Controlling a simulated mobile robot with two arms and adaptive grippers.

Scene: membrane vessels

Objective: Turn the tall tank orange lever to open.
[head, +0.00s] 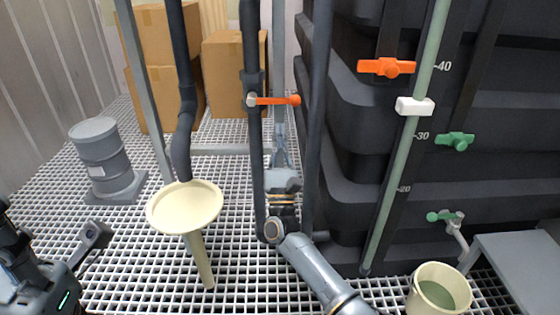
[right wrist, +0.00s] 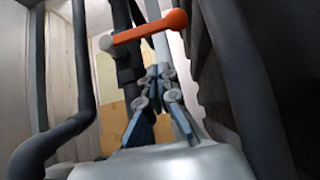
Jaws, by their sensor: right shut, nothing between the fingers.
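One orange lever (head: 275,100) lies crosswise on a dark vertical pipe, its grey pivot at the left and its rounded end at the right. This lever (right wrist: 145,30) also spans the top of the right wrist view. A second orange lever (head: 386,67) sits horizontal on the black tank (head: 480,90) at right. I cannot tell which one the task names. My right gripper (head: 281,128) points up below the pipe lever, apart from it; its fingers (right wrist: 159,72) are shut and empty. My left gripper (head: 88,245) is partly in view at lower left, its opening unclear.
Dark vertical pipes (head: 318,120) stand close beside my right gripper. A cream funnel (head: 185,207) is left of it. Green levers (head: 455,141) and a bucket (head: 440,295) are at right. A grey drum (head: 101,155) and boxes (head: 226,75) stand behind, with open grating between.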

